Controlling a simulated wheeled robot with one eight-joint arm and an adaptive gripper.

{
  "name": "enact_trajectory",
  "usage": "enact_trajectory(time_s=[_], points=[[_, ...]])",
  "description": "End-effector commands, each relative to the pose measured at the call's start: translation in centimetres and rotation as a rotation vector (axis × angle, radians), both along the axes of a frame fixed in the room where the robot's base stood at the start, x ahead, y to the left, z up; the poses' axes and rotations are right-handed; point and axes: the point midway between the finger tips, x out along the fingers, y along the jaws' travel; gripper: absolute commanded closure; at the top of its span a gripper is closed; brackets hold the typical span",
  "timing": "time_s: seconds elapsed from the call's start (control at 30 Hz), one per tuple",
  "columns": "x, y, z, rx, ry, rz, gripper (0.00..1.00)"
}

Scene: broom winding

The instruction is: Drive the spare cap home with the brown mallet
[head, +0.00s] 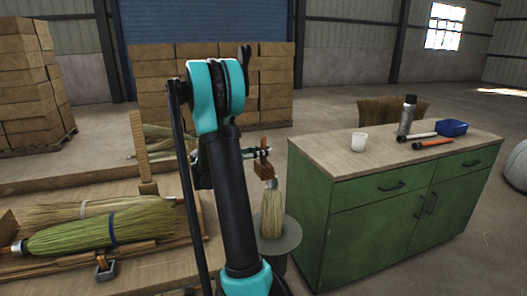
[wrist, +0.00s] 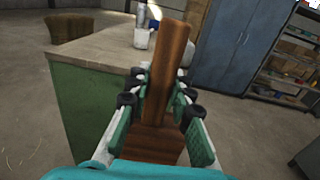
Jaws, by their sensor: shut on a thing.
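My gripper (head: 257,152) is shut on the brown mallet's handle. The mallet (head: 264,170) hangs with its handle up and its block-like head down. In the wrist view the mallet (wrist: 171,75) runs between the green-padded fingers (wrist: 160,98). Directly below the head, in the head view, a straw broom head (head: 272,212) stands bristles down on a round grey stand (head: 292,236). A small silvery cap (head: 271,184) shows at its top, just under the mallet; I cannot tell whether they touch. The wrist view does not show the cap.
A green cabinet (head: 350,215) stands close on the right, with a white cup (head: 358,142), a spray can (head: 407,115), a blue tray (head: 453,127) and orange-handled tool (head: 432,143). A wooden bench on the left holds a green broom (head: 100,230). Boxes stack behind.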

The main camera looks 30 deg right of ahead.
Motion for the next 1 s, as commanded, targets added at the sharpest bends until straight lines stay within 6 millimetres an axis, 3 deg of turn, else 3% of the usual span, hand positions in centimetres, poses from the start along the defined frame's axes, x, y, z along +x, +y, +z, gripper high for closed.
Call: enact_trajectory(time_s=[0.3,0.8,1.0], points=[[0.0,0.0,-0.2,-0.001,0.000,0.000,1.00],[0.0,0.0,-4.3,0.005,-0.001,0.000,1.00],[0.0,0.0,-4.5,0.005,-0.001,-0.001,1.00]])
